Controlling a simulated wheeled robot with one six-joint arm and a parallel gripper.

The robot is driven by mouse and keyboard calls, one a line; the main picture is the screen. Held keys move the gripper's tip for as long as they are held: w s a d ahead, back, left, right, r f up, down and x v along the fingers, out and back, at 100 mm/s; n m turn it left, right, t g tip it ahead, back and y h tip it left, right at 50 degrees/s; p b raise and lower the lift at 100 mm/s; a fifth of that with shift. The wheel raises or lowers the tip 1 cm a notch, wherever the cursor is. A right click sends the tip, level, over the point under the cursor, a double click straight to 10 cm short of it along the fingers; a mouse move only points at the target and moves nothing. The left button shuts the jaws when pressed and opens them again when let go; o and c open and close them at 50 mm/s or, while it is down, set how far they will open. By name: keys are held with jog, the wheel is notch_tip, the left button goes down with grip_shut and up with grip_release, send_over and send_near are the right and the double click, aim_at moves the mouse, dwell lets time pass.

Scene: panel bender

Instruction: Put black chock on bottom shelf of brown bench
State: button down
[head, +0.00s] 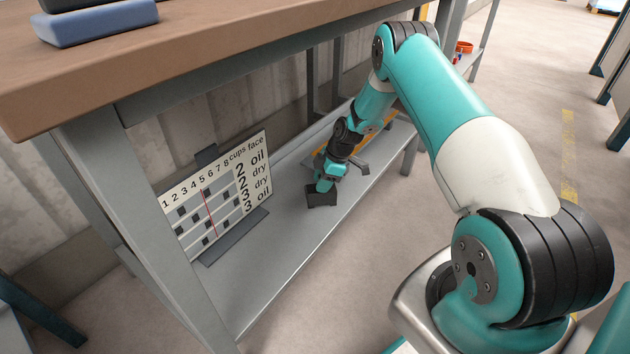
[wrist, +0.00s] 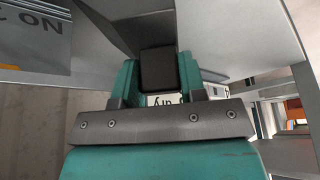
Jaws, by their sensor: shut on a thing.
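The black chock (head: 321,199) is between the fingers of my gripper (head: 324,183), at the bottom shelf (head: 285,262) of the brown bench (head: 200,75). In the wrist view the dark chock (wrist: 158,70) sits between the two teal fingertips of my gripper (wrist: 157,84), which are shut on it. The chock is low over the grey shelf, right of the sign board; I cannot tell whether it touches the shelf. Part of the chock is hidden by the fingers.
A white sign board (head: 220,192) with numbers and words stands on the shelf at left. An orange-yellow item (head: 322,130) lies farther back, partly behind my arm. Blue and dark blocks (head: 95,22) lie on the bench top, which overhangs the shelf. Floor at right is clear.

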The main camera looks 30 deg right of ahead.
jog(key=shift+w+a, duration=0.1)
jog(key=shift+a, duration=0.15)
jog(key=c, duration=0.7)
grip_release()
jog(key=p+v, duration=0.3)
jog(key=v, duration=0.9)
jog(key=shift+d, duration=0.1)
jog(key=shift+r, duration=0.1)
